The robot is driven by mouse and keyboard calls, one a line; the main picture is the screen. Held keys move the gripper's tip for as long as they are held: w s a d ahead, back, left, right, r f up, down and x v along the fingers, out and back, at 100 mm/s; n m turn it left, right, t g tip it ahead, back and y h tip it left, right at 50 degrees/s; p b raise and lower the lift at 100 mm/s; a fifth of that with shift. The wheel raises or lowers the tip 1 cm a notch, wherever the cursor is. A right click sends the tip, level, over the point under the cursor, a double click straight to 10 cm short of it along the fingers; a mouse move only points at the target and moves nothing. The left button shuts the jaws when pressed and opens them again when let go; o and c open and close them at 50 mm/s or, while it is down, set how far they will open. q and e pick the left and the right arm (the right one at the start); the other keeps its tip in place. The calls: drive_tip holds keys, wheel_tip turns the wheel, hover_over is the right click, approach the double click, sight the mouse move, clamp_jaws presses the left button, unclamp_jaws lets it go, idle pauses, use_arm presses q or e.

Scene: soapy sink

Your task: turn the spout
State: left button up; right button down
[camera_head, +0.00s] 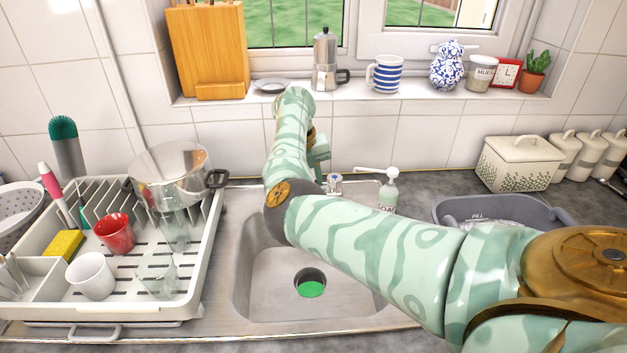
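The sink (262,262) is an empty steel basin with a round drain (310,283) showing green inside. A small chrome part of the tap (334,184) shows behind the basin, just right of my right forearm. The spout itself cannot be made out; my arm covers that area. My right arm comes in from the right, crosses over the basin and bends up toward the window sill. Its hand end (318,153) is partly hidden behind the forearm, above the tap, and its fingers cannot be made out. My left gripper is not in view.
A soap bottle (388,196) stands right of the tap. A dish rack (205,255) with a steel pot (170,172), cups and glasses fills the left. A grey tub (450,212) is at right. The sill holds a moka pot (325,62) and a striped mug (386,75).

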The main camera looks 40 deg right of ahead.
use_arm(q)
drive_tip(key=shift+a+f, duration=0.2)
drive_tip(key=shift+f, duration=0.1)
use_arm(e)
drive_tip(key=shift+w+a+m, duration=0.4)
drive_tip(key=shift+a+m, duration=0.15)
drive_tip(key=shift+m, duration=0.05)
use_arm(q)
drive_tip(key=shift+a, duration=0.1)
use_arm(e)
drive_tip(key=c, duration=1.3)
unclamp_jaws()
drive_tip(key=shift+o, duration=0.2)
drive_tip(key=shift+r, duration=0.1)
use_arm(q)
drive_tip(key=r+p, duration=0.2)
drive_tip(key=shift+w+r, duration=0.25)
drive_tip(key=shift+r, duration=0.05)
use_arm(e)
wheel_tip(320, 180, up, 16)
drive_tip(key=w+a, duration=0.2)
drive_tip(key=shift+a, duration=0.3)
